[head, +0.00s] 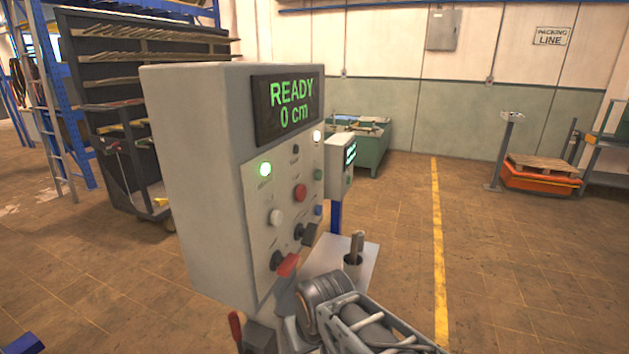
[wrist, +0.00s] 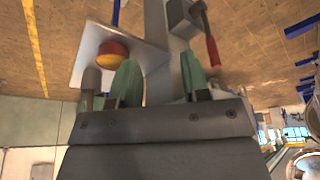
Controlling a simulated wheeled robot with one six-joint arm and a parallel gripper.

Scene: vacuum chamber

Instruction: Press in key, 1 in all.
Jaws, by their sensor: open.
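A grey control box (head: 195,180) stands upright in the head view, its display (head: 288,105) reading "READY 0 cm". Its front panel carries a white button (head: 275,217), a red button (head: 300,192), a green button (head: 318,172) and a blue button (head: 318,210). Red and black levers sit lower down. No label readable here tells which one is the key. My gripper (wrist: 158,85) is open in the wrist view, with two green fingertips apart and nothing seen between them. In the head view my arm is below the panel, and the fingertips cannot be made out.
A metal plate (head: 325,265) with an upright post (head: 355,248) juts out below the box. The wrist view shows an orange-red round knob (wrist: 112,55) on a plate and a red handle (wrist: 212,50). A smaller box (head: 340,168) stands behind.

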